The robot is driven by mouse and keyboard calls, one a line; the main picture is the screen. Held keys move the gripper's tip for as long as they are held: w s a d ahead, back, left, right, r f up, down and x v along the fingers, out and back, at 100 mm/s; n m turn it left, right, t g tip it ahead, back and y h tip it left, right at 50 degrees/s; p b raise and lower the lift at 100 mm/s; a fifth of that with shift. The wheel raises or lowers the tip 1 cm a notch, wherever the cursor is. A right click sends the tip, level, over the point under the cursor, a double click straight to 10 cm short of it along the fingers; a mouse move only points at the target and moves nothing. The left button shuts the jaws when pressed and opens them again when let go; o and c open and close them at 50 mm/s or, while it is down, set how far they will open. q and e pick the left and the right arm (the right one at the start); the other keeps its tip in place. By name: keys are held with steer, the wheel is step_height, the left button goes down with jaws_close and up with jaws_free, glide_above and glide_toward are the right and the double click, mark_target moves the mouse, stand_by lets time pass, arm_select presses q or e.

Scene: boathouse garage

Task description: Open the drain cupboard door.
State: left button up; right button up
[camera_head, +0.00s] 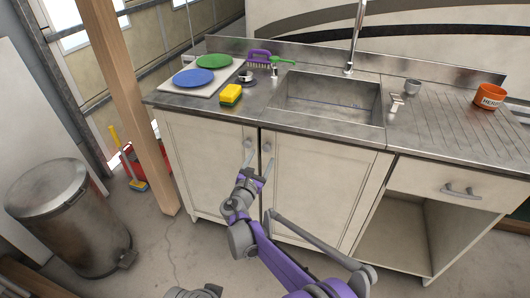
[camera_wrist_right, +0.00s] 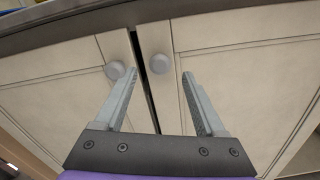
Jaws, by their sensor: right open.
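Two pale panelled cupboard doors hang under the sink: the left door (camera_head: 208,165) and the right door (camera_head: 325,185). Which one the task calls the drain cupboard door is not marked. The left knob (camera_wrist_right: 115,70) and right knob (camera_wrist_right: 159,64) are round and grey, either side of a narrow dark gap. Both doors look closed. My right gripper (camera_wrist_right: 157,78) is open and empty. In the wrist view the right knob shows between its fingertips, seemingly just beyond them; the left knob is outside the left finger. In the head view this gripper (camera_head: 256,162) is just below the knobs.
The steel counter (camera_head: 430,118) holds a dish board with plates (camera_head: 194,77), a yellow sponge (camera_head: 230,94), brushes and an orange pot (camera_head: 489,97). An open compartment with a drawer (camera_head: 448,186) is at right. A wooden post (camera_head: 130,90) and metal bin (camera_head: 72,215) stand left.

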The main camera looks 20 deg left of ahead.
mark_target(266, 149)
steer(key=w, duration=0.5)
steer(key=shift+d, duration=0.1)
steer(key=shift+s, duration=0.1)
jaws_close()
stand_by(1.2)
